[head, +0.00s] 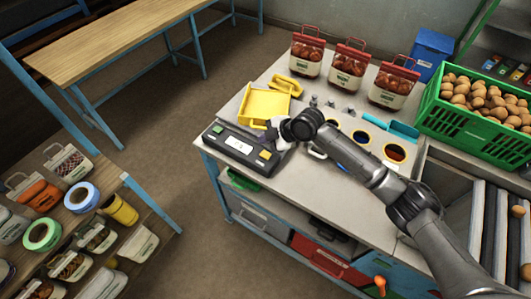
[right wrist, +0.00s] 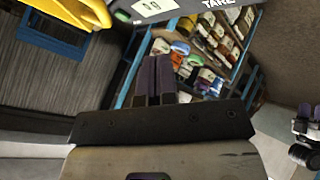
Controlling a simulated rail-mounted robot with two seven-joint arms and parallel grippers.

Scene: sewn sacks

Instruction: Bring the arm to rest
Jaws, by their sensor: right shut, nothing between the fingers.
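My right arm reaches in from the lower right of the head view, over the workbench (head: 300,175). Its gripper (head: 278,133) is above the bench's left part, by the black scale (head: 232,143) and the yellow scoop-like tray (head: 248,112). In the right wrist view the dark fingers (right wrist: 155,78) are together with nothing between them. That view also shows part of the scale (right wrist: 190,8) and the yellow tray (right wrist: 85,12) at the top. My left gripper does not show in the head view.
Three red-topped sacks (head: 347,70) stand along the bench's back. A green crate (head: 430,105) of brown, potato-like items is at the right, by a roller conveyor (head: 482,220). A shelf of packed goods (head: 140,205) is lower left. Open floor (head: 180,130) lies between it and the bench.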

